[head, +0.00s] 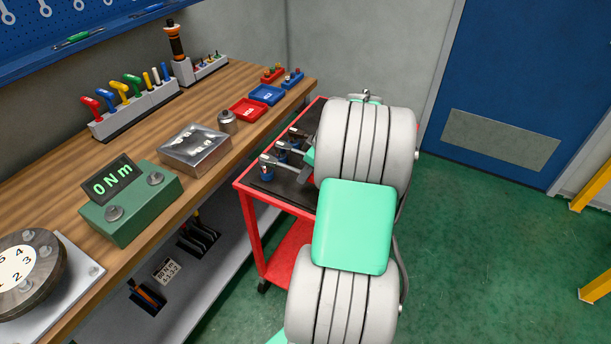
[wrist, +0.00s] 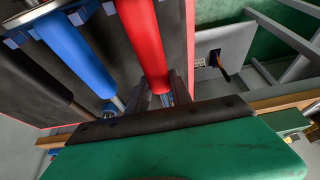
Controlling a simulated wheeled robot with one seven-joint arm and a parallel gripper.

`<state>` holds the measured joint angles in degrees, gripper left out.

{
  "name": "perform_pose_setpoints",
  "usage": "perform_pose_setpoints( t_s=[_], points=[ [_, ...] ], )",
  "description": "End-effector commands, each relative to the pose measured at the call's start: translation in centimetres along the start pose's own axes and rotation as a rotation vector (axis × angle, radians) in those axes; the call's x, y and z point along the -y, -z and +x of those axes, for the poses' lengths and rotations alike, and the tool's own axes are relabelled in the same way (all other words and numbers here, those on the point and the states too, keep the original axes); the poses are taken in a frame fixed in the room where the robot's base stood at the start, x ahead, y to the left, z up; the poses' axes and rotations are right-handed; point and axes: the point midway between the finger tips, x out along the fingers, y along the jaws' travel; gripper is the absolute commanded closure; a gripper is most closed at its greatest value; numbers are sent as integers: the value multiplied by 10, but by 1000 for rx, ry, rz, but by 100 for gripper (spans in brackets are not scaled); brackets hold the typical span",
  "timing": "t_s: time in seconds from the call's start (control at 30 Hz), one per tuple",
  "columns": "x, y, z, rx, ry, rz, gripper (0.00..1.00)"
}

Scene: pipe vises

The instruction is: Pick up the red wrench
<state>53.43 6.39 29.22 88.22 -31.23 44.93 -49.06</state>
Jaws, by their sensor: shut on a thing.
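The red wrench (wrist: 147,42) shows in the wrist view as a thick red handle running down to a metal shaft. My gripper (wrist: 162,100) is shut on it, with a dark finger on each side near the handle's lower end. A blue-handled wrench (wrist: 75,52) lies just to the left, apart from the fingers. Whether the red wrench still touches the dark surface is hard to tell. In the head view my arm hides the red wrench and my gripper.
A red cart (head: 247,208) with a dark top holds several wrenches (head: 284,156). A wooden workbench (head: 75,180) stands to its left with a green torque display (head: 130,205), a metal box (head: 195,150) and red and blue trays (head: 266,95).

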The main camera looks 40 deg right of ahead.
Motion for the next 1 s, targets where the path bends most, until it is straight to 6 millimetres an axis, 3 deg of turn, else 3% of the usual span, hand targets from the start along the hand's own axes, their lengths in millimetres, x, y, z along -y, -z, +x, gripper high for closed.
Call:
perform_pose_setpoints(
  t_s=[0.17, 0.33, 0.6, 0.8, 1.0],
  points=[
    [2, 5, -33, -3, -9, 1, 100],
    [21, -9, -88, -2, -11, 1, 100],
    [58, -53, -141, 0, -6, 3, 100],
    [69, -65, -157, 0, -3, 1, 100],
    [70, -66, -158, 0, -1, 0, 100]
  ],
)
